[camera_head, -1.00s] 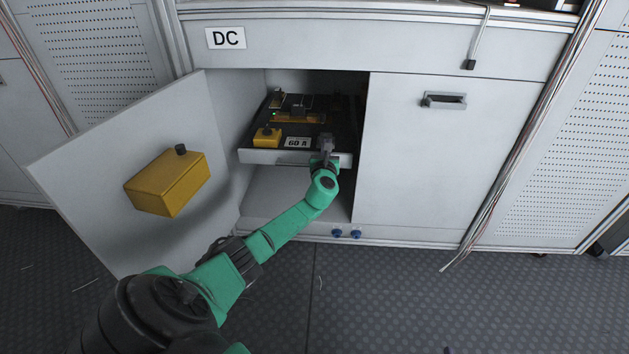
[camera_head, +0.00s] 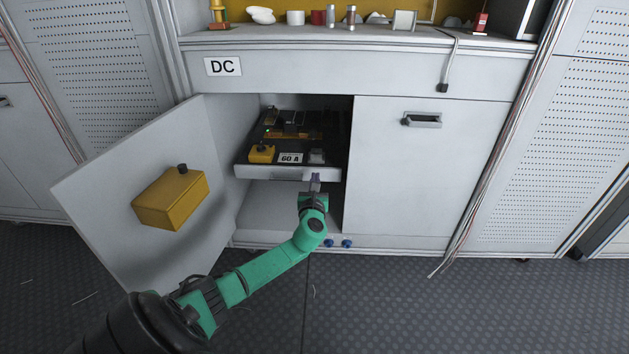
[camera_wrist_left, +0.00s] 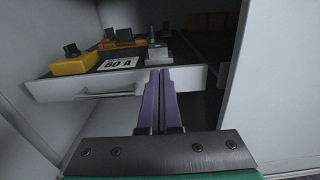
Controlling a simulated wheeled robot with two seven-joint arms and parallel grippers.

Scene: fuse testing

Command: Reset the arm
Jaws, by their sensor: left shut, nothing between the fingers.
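My left gripper (camera_head: 315,179) is on the green arm that comes in from the lower left in the head view. Its purple fingers (camera_wrist_left: 159,95) are together and empty in the left wrist view. It stands just in front of the pulled-out drawer tray (camera_head: 285,172) inside the open cabinet. The tray also shows in the left wrist view (camera_wrist_left: 60,92). It carries a yellow box with a black knob (camera_head: 261,154), a "60 A" label (camera_head: 291,158) and a small grey block (camera_head: 316,155) at its front right. My right gripper is in neither view.
The left cabinet door (camera_head: 110,200) stands open and bears a yellow box (camera_head: 170,199). The right door (camera_head: 425,180) is shut. A counter (camera_head: 360,38) above holds several small items. Blue knobs (camera_head: 347,244) sit low on the cabinet. Floor in front is clear.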

